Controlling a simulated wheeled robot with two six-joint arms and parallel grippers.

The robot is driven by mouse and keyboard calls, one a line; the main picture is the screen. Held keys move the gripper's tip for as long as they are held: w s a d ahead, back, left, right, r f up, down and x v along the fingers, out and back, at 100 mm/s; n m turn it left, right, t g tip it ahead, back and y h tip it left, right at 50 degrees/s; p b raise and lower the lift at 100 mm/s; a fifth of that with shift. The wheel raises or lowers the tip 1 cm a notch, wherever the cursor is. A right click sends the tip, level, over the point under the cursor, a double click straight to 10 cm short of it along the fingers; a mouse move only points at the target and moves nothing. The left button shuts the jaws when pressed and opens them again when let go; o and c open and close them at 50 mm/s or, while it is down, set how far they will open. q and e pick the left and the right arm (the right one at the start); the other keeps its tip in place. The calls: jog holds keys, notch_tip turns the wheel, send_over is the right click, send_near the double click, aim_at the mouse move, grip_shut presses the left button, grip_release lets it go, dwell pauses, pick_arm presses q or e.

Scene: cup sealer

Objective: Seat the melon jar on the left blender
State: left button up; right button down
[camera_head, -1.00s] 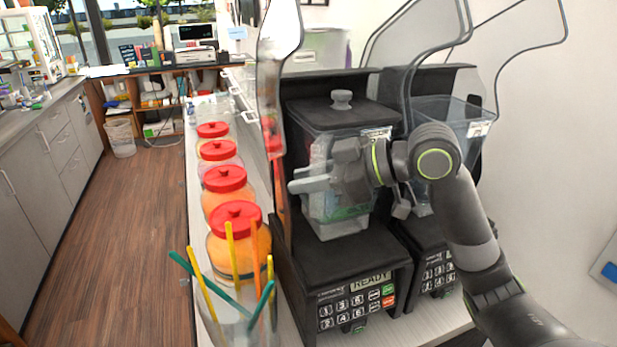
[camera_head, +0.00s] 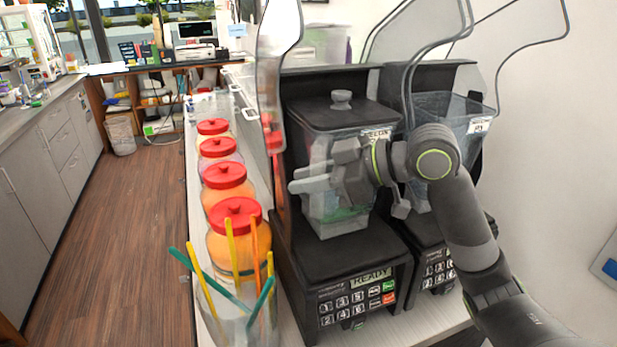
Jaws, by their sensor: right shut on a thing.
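The melon jar (camera_head: 335,222) is a clear square jar with a black lid and knob and a label that reads as melon. It stands upright over the black base of the left blender (camera_head: 345,255), whose display reads READY. I cannot tell whether its foot is fully down on the base. My right gripper (camera_head: 312,184) reaches in from the right and is shut on the jar, with its fingers across the front. The far side of the grip is hidden. My left gripper is not in view.
A second blender (camera_head: 437,262) with its own clear jar (camera_head: 452,112) stands close on the right. Red-lidded jars (camera_head: 237,240) line the counter on the left. A glass of coloured straws (camera_head: 238,315) stands in front. Clear hoods (camera_head: 275,75) rise around the blenders.

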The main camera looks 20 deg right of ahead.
jog(key=shift+f, duration=0.1)
dwell(0.8)
jog(key=c, duration=1.4)
grip_release()
jog(key=shift+s, duration=0.1)
jog(key=shift+o, duration=0.8)
jog(key=shift+a, duration=0.15)
jog(key=shift+f, duration=0.15)
jog(key=shift+d, duration=0.2)
